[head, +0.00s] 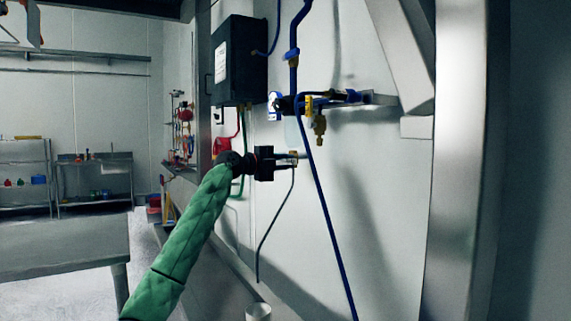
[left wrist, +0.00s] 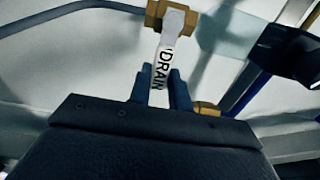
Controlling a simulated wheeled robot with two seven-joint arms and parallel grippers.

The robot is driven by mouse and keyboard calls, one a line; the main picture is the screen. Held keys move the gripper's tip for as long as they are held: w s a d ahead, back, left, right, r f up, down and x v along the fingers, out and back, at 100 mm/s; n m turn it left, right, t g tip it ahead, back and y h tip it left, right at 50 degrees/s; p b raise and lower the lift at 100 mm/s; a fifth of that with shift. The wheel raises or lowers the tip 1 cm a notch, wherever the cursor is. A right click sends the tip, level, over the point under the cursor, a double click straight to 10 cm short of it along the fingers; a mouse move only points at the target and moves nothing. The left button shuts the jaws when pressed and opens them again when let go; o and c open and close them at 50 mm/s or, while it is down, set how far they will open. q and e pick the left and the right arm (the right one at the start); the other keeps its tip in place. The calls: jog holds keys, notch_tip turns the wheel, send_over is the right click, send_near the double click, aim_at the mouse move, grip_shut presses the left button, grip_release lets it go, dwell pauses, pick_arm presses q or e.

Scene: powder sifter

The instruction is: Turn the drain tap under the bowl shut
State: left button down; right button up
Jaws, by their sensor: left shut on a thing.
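The drain tap has a brass body (left wrist: 180,16) and a pale lever (left wrist: 166,62) marked DRAIN. In the left wrist view the lever points from the brass body toward my left gripper (left wrist: 160,86), whose two dark blue fingers close on its labelled end. In the head view my left gripper (head: 288,161) reaches the small brass tap (head: 294,154) from the left. The tap sits under the clear bluish bowl (head: 292,132). The lever is too small to make out in the head view. My right gripper is in neither view.
A thin dark drain tube (head: 273,222) hangs below the tap, with a white cup (head: 258,312) lower down. A blue hose (head: 320,205) runs down just right of the tap. A black box (head: 238,62) is on the wall above left.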

pick_arm(q)
jog(key=shift+f, duration=0.2)
jog(key=c, duration=1.3)
grip_release()
jog(key=shift+r, duration=0.1)
